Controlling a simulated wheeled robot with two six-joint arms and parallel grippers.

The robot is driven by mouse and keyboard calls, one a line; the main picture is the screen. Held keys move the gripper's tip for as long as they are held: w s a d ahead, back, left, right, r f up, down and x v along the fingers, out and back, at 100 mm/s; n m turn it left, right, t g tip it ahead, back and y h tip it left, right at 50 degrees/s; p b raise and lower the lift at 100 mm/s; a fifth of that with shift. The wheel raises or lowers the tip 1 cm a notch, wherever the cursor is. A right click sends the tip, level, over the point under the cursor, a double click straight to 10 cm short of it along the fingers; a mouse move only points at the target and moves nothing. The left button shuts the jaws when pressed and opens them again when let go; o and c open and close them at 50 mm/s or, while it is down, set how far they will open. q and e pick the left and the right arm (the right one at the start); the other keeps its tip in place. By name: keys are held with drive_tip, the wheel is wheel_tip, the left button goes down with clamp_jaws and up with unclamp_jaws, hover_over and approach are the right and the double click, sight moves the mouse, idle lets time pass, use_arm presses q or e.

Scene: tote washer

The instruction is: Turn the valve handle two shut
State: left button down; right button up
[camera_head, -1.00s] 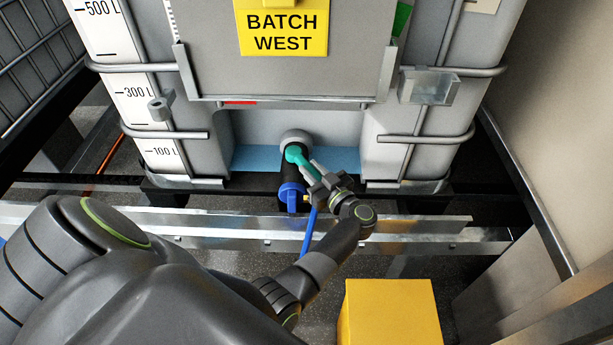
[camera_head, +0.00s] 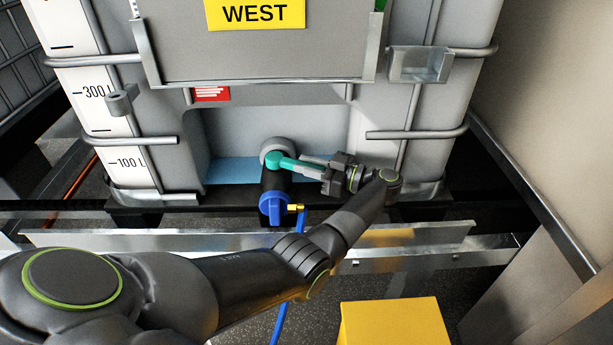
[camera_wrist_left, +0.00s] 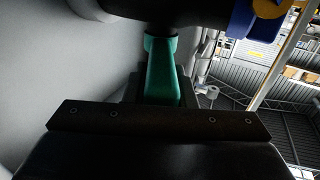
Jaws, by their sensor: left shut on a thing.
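The teal valve handle (camera_head: 287,163) sits on the outlet at the bottom of the white tank and points to the right, slightly downward, across the outlet pipe. My left gripper (camera_head: 318,170) is shut on the handle's outer end. The left wrist view shows the teal handle (camera_wrist_left: 160,80) running in between the fingers, with its far end at the dark valve body. A blue cap (camera_head: 273,205) is on the dark pipe's mouth below the handle. No second handle shows. My right gripper is not in view.
A yellow box (camera_head: 390,322) stands on the floor at the lower right. A metal rail (camera_head: 430,236) runs in front of the tank. A blue hose (camera_head: 279,322) hangs below the outlet. A beige wall (camera_head: 550,120) closes the right side.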

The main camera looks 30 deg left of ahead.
sight(308, 164)
use_arm(q)
drive_tip(key=shift+w+f, duration=0.1)
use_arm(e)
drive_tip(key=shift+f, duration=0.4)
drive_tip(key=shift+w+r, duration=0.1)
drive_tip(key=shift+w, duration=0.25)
use_arm(q)
drive_tip(key=c, duration=1.2)
unclamp_jaws()
drive_tip(key=shift+a, duration=0.1)
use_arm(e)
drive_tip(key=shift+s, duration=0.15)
use_arm(q)
wheel_tip(308, 164, up, 9)
drive_tip(key=shift+p, duration=0.4)
drive_tip(key=shift+r, duration=0.55)
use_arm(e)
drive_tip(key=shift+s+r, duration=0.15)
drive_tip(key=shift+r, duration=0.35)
